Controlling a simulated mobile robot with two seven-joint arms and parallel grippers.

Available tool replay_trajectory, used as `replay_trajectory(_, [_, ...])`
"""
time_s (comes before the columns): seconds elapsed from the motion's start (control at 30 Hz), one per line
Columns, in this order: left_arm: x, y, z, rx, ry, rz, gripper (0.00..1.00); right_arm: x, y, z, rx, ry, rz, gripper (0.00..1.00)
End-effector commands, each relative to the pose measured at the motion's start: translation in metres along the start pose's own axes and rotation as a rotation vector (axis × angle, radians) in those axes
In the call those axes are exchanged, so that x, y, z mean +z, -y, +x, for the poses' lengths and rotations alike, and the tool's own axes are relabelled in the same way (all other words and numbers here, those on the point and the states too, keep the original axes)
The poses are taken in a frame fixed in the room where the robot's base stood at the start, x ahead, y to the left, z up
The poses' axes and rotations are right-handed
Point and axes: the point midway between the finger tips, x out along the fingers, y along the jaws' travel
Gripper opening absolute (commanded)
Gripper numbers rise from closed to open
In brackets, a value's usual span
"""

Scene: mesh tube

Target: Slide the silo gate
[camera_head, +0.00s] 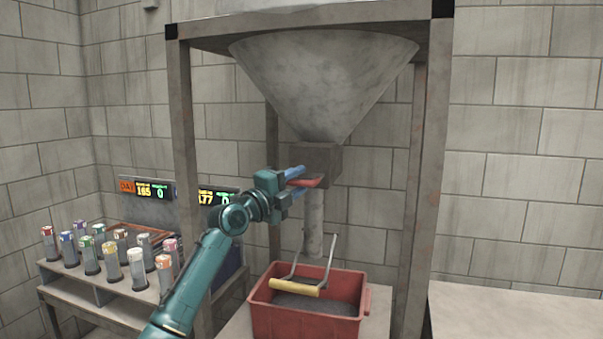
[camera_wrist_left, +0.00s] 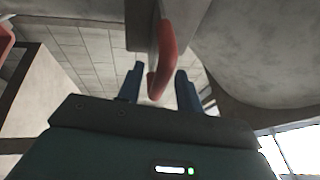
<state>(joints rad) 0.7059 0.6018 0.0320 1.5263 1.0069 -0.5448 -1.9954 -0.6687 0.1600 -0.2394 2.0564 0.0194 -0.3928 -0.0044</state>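The silo (camera_head: 325,75) is a grey cone hopper hung in a metal frame. The gate's grey box (camera_head: 322,160) sits at its bottom, with a red gate handle (camera_head: 311,182) sticking out to the left. My left gripper (camera_head: 298,180) is beside the handle, its blue fingers pointing at the box. In the left wrist view, the red handle (camera_wrist_left: 162,65) is between the two fingers of the left gripper (camera_wrist_left: 160,84), with gaps visible on both sides. The gripper is open and not closed on it. My right gripper is not in view.
A grey spout (camera_head: 313,222) hangs below the box, above a red crate (camera_head: 305,320) with dark grey contents and a yellow-gripped bail (camera_head: 294,288). Frame posts (camera_head: 182,130) stand left and right. A left table (camera_head: 95,310) holds several capped tubes. The right table (camera_head: 510,315) is bare.

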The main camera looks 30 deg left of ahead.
Motion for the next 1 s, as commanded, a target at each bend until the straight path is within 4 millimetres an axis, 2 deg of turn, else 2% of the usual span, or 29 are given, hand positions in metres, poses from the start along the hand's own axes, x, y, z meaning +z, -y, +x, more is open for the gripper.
replay_trajectory(0.2, [0.0, 0.0, 0.018, 0.001, 0.0, -0.002, 0.36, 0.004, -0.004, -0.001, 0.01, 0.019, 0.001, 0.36])
replay_trajectory(0.53, [0.0, -0.001, 0.02, 0.0, 0.0, 0.0, 0.35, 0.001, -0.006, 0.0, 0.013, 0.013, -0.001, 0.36])
replay_trajectory(0.9, [0.0, 0.0, 0.02, -0.001, 0.001, 0.0, 0.05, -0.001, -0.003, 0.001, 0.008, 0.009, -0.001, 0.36])
replay_trajectory(1.0, [0.0, 0.001, 0.02, -0.002, 0.001, 0.0, 0.0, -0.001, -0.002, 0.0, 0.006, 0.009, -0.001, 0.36])
